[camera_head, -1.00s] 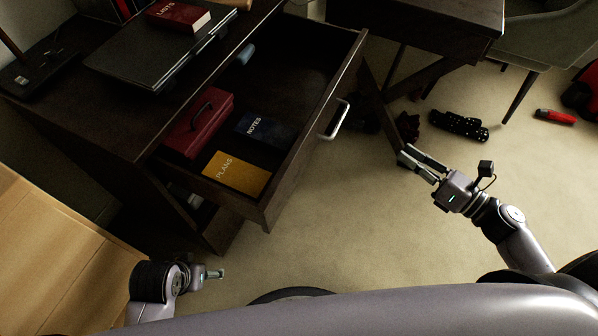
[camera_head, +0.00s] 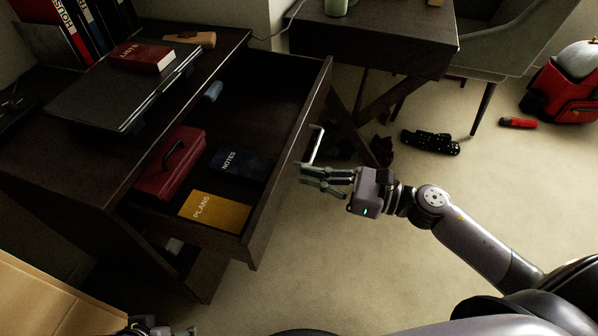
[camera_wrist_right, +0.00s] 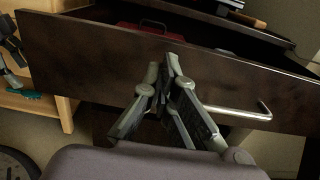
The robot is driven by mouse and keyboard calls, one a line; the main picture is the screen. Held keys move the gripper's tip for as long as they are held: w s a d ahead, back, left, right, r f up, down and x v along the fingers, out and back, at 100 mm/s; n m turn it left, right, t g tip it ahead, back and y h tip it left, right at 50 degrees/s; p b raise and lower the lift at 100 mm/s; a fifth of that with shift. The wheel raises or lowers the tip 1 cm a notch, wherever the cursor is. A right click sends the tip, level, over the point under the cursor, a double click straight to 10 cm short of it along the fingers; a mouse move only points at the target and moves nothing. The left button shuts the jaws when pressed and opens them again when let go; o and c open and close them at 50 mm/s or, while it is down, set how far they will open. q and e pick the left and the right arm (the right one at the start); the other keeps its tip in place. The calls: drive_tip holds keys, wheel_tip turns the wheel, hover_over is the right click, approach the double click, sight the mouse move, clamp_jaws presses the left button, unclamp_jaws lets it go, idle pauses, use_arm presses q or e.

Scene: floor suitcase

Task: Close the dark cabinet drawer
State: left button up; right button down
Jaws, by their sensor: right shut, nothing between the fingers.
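The dark cabinet drawer (camera_head: 290,165) is pulled well out of the dark cabinet (camera_head: 110,165). Its silver bar handle (camera_head: 317,146) is on the outer front; the handle also shows in the right wrist view (camera_wrist_right: 238,113). My right gripper (camera_head: 304,178) is shut and empty, its fingertips just outside the drawer front, close to the handle's near end. In the right wrist view the fingertips (camera_wrist_right: 168,62) overlap the drawer front (camera_wrist_right: 95,62), left of the handle; I cannot tell whether they touch it. My left gripper (camera_head: 180,331) is mostly cut off at the bottom left.
The drawer holds a red box (camera_head: 170,165), a dark NOTES book (camera_head: 238,164) and a yellow PLANS book (camera_head: 214,212). A dark desk (camera_head: 385,40) stands behind the handle side. Carpet (camera_head: 470,200) to the right is clear near my arm.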

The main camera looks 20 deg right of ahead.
sight(285, 171)
use_arm(q)
drive_tip(key=shift+r, duration=0.15)
use_arm(e)
drive_tip(key=shift+x, duration=1.4)
drive_tip(key=shift+a, duration=0.1)
drive_tip(key=shift+w+a, duration=0.2)
drive_tip(key=p+x, duration=0.2)
drive_tip(key=x, duration=1.3)
drive_tip(key=shift+w+a+r+p, duration=0.1)
drive_tip(key=shift+w+a+p, duration=0.1)
drive_tip(key=shift+p, duration=0.2)
drive_tip(key=x, duration=0.8)
drive_tip(key=shift+w+a+b, duration=0.2)
drive_tip(key=shift+a+b, duration=0.05)
drive_tip(key=shift+b, duration=0.15)
drive_tip(key=shift+w+a, duration=0.2)
drive_tip(key=shift+a, duration=0.05)
use_arm(q)
drive_tip(key=x, duration=0.4)
drive_tip(key=shift+d+f, duration=0.2)
drive_tip(key=shift+f, duration=0.15)
